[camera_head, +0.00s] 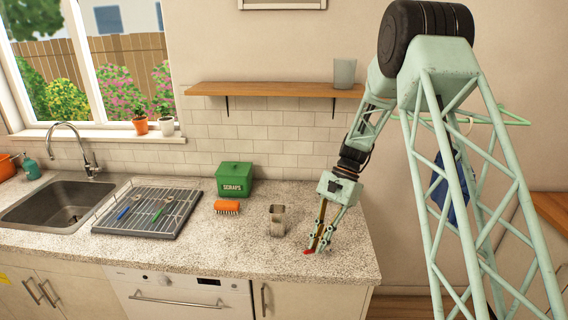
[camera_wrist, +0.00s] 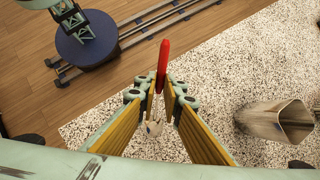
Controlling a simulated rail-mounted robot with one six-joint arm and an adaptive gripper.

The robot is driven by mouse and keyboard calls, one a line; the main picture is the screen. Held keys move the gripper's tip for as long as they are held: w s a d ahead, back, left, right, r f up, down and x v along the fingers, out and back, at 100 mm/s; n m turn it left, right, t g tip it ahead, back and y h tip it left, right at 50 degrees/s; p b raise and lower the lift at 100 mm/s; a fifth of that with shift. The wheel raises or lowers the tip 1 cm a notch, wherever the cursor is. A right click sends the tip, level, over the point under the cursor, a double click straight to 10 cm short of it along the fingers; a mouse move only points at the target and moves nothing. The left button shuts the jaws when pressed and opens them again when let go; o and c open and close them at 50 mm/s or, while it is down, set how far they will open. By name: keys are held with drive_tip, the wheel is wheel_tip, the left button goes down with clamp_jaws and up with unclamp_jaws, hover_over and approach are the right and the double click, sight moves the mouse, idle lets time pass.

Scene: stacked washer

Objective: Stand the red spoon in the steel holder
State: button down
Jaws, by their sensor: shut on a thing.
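The red spoon (camera_wrist: 163,62) is between my gripper's fingertips (camera_wrist: 160,88). In the wrist view its red handle points up the picture and its metal bowl (camera_wrist: 153,128) shows between the fingers. In the head view my gripper (camera_head: 316,246) points down low over the counter's right end, with a small red part of the spoon (camera_head: 308,252) at the fingertips. I cannot tell whether the spoon touches the counter. The steel holder (camera_head: 277,220) stands upright on the counter to the left of my gripper. In the wrist view the holder (camera_wrist: 262,122) is at right, open-topped, apart from the fingers.
The speckled counter (camera_head: 235,255) is clear around the holder. An orange brush (camera_head: 227,208) and a green scraps bin (camera_head: 234,179) are behind left. A dish rack (camera_head: 187,222) holds blue- and green-handled utensils, beside the sink (camera_head: 60,208). A shelf (camera_head: 270,90) with a glass hangs above.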

drive_tip(key=w+a+r+m+t+y, duration=0.2)
drive_tip(key=w+a+r+m+y, duration=0.1)
drive_tip(key=r, duration=0.4)
drive_tip(key=w+a+r+m+t+y+p, duration=0.1)
drive_tip(key=w+a+r+m+y, duration=0.2)
drive_tip(key=w+r+y, duration=0.3)
drive_tip(key=w+a+r+m+t+y, duration=0.2)
drive_tip(key=w+a+r+m+y, duration=0.2)
drive_tip(key=w+r, duration=0.3)
drive_tip(key=shift+w+a+r+t+y+p, duration=0.15)
drive_tip(key=shift+a+r+t+y+p, duration=0.2)
drive_tip(key=shift+a+r, duration=0.4)
drive_tip(key=shift+f, duration=0.35)
wheel_tip(320, 180, down, 14)
drive_tip(key=b, duration=0.5)
drive_tip(key=shift+r+b, duration=0.15)
drive_tip(key=shift+b, duration=0.2)
idle(0.7)
idle(0.4)
